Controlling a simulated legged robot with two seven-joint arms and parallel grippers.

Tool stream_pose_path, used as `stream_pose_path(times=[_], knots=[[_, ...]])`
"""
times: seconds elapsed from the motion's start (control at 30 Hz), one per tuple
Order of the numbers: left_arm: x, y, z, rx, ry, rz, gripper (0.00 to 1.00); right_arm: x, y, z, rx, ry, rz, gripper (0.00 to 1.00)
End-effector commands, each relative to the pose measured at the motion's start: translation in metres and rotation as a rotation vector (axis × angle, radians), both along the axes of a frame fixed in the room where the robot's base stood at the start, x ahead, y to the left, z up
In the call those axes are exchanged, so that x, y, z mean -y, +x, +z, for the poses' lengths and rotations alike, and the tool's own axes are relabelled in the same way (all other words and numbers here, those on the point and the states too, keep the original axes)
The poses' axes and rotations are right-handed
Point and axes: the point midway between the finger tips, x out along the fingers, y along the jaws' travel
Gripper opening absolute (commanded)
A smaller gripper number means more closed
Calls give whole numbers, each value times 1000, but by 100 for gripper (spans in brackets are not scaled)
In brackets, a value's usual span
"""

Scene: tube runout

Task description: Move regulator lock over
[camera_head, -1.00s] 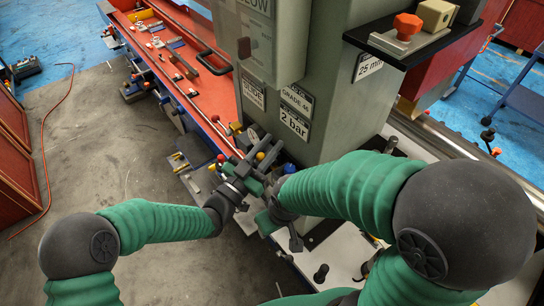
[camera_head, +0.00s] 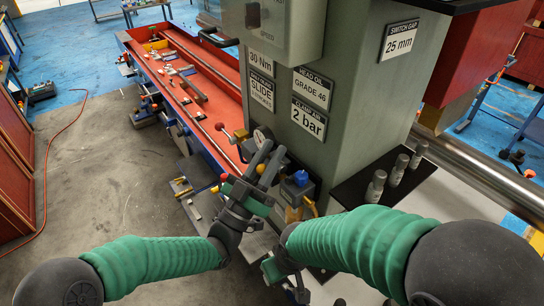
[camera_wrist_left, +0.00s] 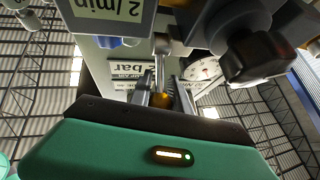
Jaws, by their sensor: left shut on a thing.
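My left gripper (camera_head: 268,166) is in front of the lower part of the grey-green column, with its dark fingers pointing up beside a round gauge (camera_head: 262,135). In the left wrist view its fingers (camera_wrist_left: 162,92) are shut on a small orange piece (camera_wrist_left: 162,100), which looks like the regulator lock; a metal rod stands right behind it. The gauge also shows in the wrist view (camera_wrist_left: 205,70), to the right of the fingers. A blue-topped unit (camera_head: 300,178) with yellow parts is right of the gripper. My right gripper (camera_head: 285,277) is low in the head view; its fingertips are unclear.
A long red tray bench (camera_head: 190,85) with small parts runs away to the upper left. A dark shelf (camera_head: 350,190) with several metal cylinders is at the right of the column. A dark knob (camera_wrist_left: 255,60) is close by in the wrist view. Grey floor is open at left.

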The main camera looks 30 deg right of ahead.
Motion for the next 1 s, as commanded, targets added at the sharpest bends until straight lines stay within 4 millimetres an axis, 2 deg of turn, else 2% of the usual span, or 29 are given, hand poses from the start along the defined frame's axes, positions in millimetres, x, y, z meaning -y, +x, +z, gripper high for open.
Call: stream_pose_path(times=[0.17,0.2,0.23,0.5,0.63,0.77,1.0], knots=[[0,0,-4,-6,7,-2,0,0,0,0,0,0,0,55],[0,0,-4,-6,7,-1,28,0,0,0,0,0,0,55],[0,0,-4,-6,7,-1,32,0,0,0,0,0,0,55],[1,0,-3,-5,7,-2,32,0,0,0,0,0,0,55],[-5,-3,-11,-6,8,-1,32,0,0,-5,0,0,0,55],[-27,-12,-29,-6,8,1,32,0,0,-15,0,0,0,55],[-81,-37,-70,-8,9,2,32,0,0,-35,0,0,0,55]])
